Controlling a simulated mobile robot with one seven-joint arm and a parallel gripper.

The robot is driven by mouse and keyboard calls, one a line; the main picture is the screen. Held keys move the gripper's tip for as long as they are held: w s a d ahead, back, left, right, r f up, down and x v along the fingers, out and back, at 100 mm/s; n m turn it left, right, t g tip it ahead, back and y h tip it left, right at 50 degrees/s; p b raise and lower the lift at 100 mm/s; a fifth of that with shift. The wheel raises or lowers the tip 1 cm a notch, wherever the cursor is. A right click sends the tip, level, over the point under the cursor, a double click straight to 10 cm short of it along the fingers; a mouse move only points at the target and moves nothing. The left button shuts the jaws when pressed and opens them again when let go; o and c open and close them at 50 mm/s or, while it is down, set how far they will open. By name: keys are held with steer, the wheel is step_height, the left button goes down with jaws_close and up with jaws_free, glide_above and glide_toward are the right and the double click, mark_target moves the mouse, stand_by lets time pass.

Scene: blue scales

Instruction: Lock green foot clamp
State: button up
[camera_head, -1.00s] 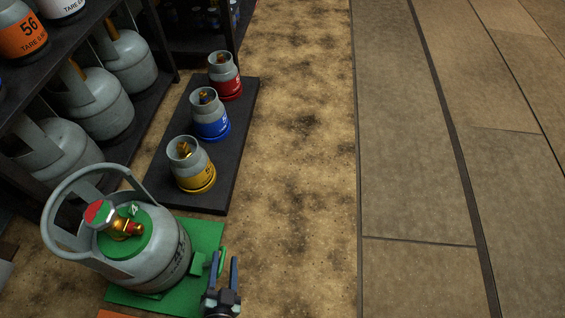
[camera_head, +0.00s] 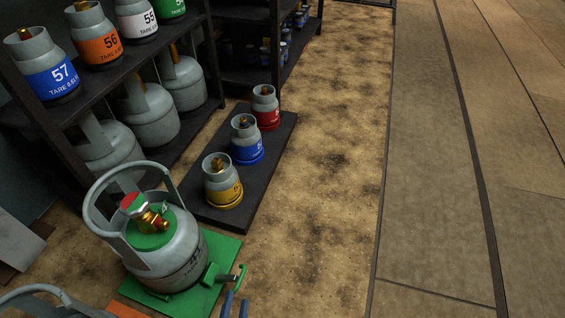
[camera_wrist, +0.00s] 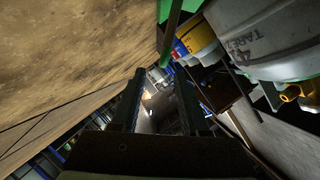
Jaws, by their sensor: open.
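A grey gas cylinder (camera_head: 172,258) with a green collar and brass valve stands upright on a green base plate (camera_head: 222,247). The green foot clamp (camera_head: 240,274) is at the plate's right edge, with a dark bar and a curved green end reaching right. My gripper (camera_head: 235,305) shows only its blue fingertips at the bottom edge, just below the clamp's end and seemingly apart from it. In the wrist view the two dark fingers (camera_wrist: 158,75) are open with nothing between them. A green strip (camera_wrist: 172,25) lies above them there; I cannot tell which part it is.
Small yellow (camera_head: 222,183), blue (camera_head: 246,140) and red (camera_head: 265,108) banded cylinders stand on a dark mat (camera_head: 262,178) behind. A dark shelf (camera_head: 75,112) with more cylinders is at left. An orange plate (camera_head: 124,310) is at lower left. The floor at right (camera_head: 320,240) is clear.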

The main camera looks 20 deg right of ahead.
steer(key=d+r+p+v, duration=0.1)
steer(key=p+v, duration=0.2)
steer(key=v, duration=0.3)
steer(key=w+d+r+n+t+p, duration=0.1)
steer(key=w+d+r+p, duration=0.1)
steer(key=w+d+r, duration=0.3)
steer(key=w+d+r+n+t+p, duration=0.1)
steer(key=w+d+r, duration=0.4)
steer(key=r, duration=0.8)
steer(key=w+d+r+n+t+p, duration=0.2)
steer(key=w+d+r, duration=0.4)
steer(key=r, duration=0.4)
steer(key=shift+n+p, duration=0.7)
steer(key=shift+p, duration=0.55)
steer(key=shift+r, duration=0.1)
